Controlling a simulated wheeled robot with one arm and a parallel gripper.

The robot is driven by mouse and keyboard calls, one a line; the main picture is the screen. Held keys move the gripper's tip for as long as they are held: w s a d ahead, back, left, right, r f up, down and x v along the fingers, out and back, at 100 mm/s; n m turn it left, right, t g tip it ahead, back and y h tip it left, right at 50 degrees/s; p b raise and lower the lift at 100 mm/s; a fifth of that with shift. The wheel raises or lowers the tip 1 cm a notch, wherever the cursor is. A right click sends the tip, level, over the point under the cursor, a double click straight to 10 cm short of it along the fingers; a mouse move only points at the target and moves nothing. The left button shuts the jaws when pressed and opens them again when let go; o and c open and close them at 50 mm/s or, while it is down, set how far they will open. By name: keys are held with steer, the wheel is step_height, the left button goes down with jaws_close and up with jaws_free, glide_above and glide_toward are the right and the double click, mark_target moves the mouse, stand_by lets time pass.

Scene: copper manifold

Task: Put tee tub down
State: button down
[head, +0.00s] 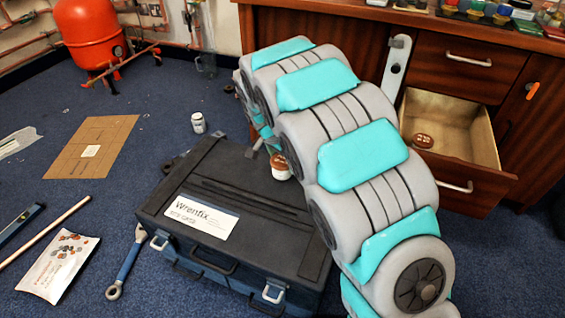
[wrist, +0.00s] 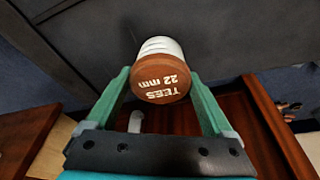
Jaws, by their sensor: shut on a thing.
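The tee tub (wrist: 160,82) is white with a brown lid lettered "TEES 22 mm". In the wrist view it sits between the green fingers of my gripper (wrist: 159,75), which is shut on it. In the head view the tub (head: 281,168) shows at the right part of the black Wrentix toolbox's lid (head: 240,178), beside my arm. I cannot tell whether its base touches the lid. My gripper is mostly hidden behind my arm in the head view.
An open drawer (head: 473,186) at the right holds another brown-lidded thing (head: 424,141). A white tub (head: 198,123) stands on the blue carpet behind the toolbox. A blue-handled wrench (head: 127,262), a paper packet (head: 58,266) and cardboard (head: 92,147) lie at the left.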

steer(key=shift+f, duration=0.2)
steer(key=shift+f, duration=0.2)
jaws_free()
steer(key=shift+r, duration=0.1)
